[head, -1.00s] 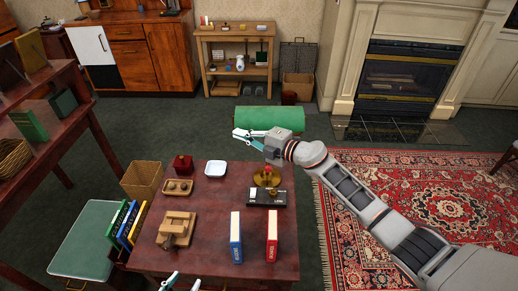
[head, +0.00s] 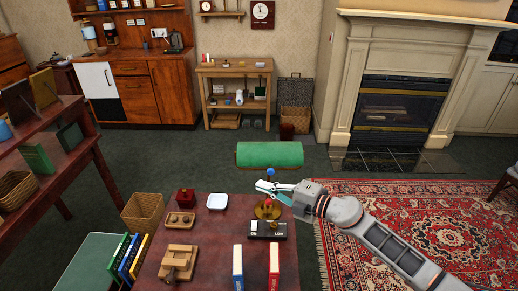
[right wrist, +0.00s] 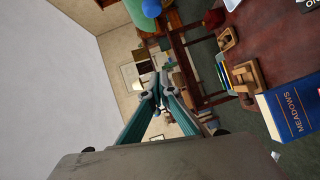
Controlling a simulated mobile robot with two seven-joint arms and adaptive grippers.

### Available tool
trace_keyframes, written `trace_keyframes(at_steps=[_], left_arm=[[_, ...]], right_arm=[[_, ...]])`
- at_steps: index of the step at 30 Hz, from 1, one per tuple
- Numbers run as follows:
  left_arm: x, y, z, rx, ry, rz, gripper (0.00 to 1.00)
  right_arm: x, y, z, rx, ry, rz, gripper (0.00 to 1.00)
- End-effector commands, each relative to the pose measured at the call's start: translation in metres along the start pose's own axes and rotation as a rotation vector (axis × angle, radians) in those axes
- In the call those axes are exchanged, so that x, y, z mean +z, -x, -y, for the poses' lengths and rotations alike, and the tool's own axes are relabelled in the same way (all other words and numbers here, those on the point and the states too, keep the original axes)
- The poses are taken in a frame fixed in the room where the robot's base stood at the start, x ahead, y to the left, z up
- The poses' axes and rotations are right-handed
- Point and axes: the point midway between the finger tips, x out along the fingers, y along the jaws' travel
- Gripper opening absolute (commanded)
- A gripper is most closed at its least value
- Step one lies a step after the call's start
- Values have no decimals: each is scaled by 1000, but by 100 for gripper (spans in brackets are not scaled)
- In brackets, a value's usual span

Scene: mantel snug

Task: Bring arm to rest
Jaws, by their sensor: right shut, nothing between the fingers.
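My right arm comes in from the right in the head view. Its gripper (head: 265,187) is shut and empty, above the far right part of the dark red table (head: 215,238). In the right wrist view the fingertips (right wrist: 157,88) meet with nothing between them. Just beyond or above the gripper in the head view is a blue ball (head: 270,172), which also shows at the top of the right wrist view (right wrist: 151,8). A brass stand with a red part (head: 267,210) stands just below the gripper in the picture. My left gripper is out of view.
The table holds a white dish (head: 217,201), a red box (head: 185,195), wooden pieces (head: 178,262), a dark device (head: 267,230), a blue book (head: 238,265) and a red book (head: 274,265). Beyond is a green bolster (head: 270,154). The patterned rug (head: 430,230) at right looks clear.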

Motion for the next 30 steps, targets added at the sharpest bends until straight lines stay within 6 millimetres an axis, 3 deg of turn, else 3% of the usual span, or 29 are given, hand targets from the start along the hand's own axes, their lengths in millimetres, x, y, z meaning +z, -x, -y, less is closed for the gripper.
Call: trace_keyframes(at_steps=[8,14,17,23,27,30], left_arm=[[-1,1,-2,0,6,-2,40],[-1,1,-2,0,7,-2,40],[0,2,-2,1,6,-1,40],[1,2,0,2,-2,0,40],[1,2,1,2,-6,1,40],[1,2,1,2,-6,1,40]], right_arm=[[-20,12,16,98,-184,50,0],[-29,55,58,230,-530,226,0],[-29,85,92,263,-706,342,0],[-43,161,179,261,-1049,600,0],[-70,218,240,217,-1262,768,0],[-90,250,271,183,-1371,853,0]])
